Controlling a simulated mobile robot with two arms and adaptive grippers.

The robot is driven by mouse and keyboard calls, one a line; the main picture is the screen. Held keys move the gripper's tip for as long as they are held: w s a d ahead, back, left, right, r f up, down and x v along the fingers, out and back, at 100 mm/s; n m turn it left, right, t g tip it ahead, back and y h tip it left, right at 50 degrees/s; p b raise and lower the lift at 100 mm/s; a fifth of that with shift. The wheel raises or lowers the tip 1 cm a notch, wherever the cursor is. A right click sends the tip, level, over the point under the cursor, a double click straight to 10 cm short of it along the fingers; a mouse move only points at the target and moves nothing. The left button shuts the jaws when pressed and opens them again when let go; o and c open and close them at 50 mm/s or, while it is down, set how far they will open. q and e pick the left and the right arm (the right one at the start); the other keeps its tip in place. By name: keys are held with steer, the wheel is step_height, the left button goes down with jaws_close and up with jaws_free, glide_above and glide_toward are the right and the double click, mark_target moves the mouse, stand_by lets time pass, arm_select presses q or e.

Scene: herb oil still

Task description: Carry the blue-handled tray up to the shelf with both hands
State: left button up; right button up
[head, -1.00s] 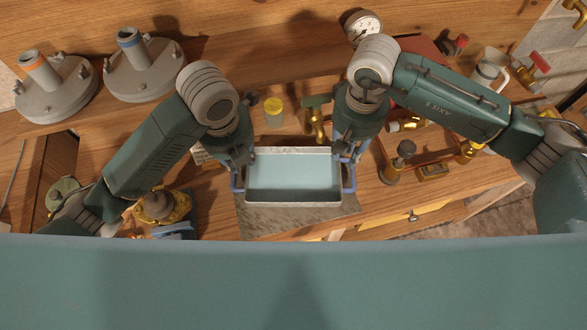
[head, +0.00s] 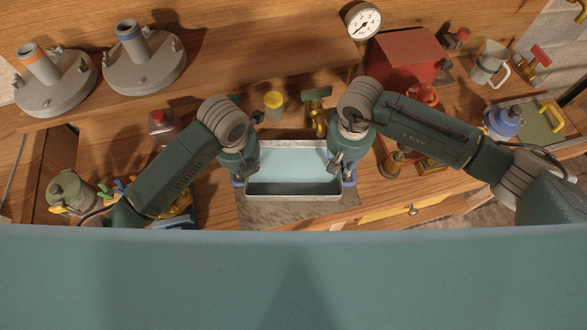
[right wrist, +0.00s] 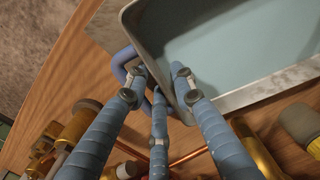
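The tray (head: 293,197), grey-rimmed with a pale blue inside, sits level on a grey stone slab (head: 295,212) in the head view. A blue handle (head: 350,179) shows at its right end. My left gripper (head: 240,173) is at the left handle; its fingertips are largely hidden. My right gripper (head: 343,172) is at the right handle. In the right wrist view its fingers (right wrist: 155,85) are spread apart around the blue handle (right wrist: 120,62), beside the tray's end wall. A raised wooden shelf (head: 260,60) runs behind the bench.
Two grey flanged lids (head: 145,65) stand on the shelf's left, and a pressure gauge (head: 363,20) is at its right. A yellow-capped jar (head: 273,104) and a green-handled valve (head: 317,98) stand behind the tray. The shelf's middle is clear. A red box (head: 405,57) is at the right.

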arm_select(q)
jaws_close()
arm_select(e)
jaws_close()
arm_select(q)
steer(key=shift+d, duration=0.15)
arm_select(e)
steer(key=shift+a, duration=0.15)
